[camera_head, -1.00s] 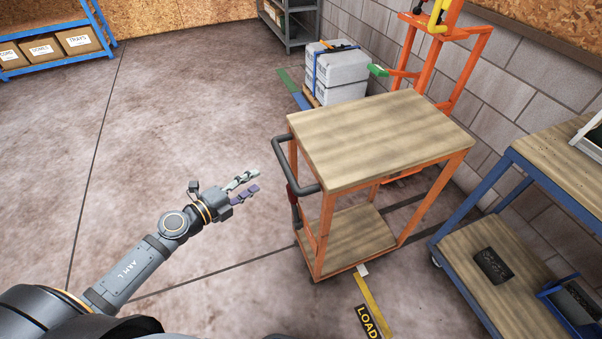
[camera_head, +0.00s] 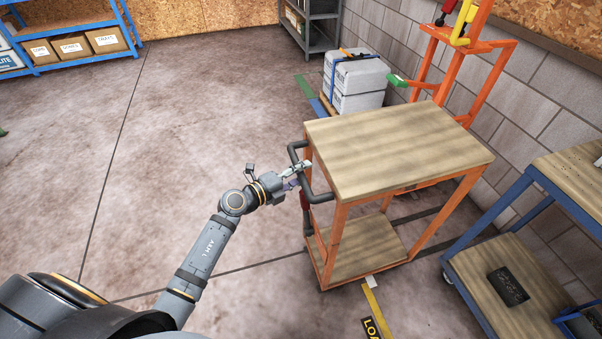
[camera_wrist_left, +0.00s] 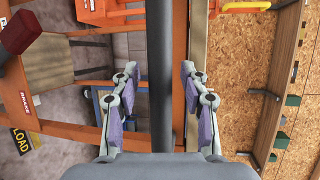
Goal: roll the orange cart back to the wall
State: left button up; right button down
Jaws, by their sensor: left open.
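The orange cart (camera_head: 337,240) has a wooden top (camera_head: 395,150) and a lower wooden shelf. Its dark push handle (camera_head: 318,197) is on the left end. My left gripper (camera_head: 292,177) is at the handle, with its fingers open. In the left wrist view the dark handle bar (camera_wrist_left: 160,75) runs between the two open fingers (camera_wrist_left: 160,108), with gaps showing on both sides. A red part (camera_wrist_left: 20,32) of the cart handle shows at upper left there. My right gripper is not in view.
The grey block wall (camera_head: 525,85) runs behind the cart. An orange frame (camera_head: 450,70) and strapped grey blocks (camera_head: 357,75) stand by it. A blue-framed bench (camera_head: 535,185) is close at right. Yellow floor tape (camera_head: 376,310) lies before the cart. The floor at left is clear.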

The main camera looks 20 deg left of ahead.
pick_arm(q)
grip_shut()
dwell(0.3)
jog(key=shift+w, duration=0.1)
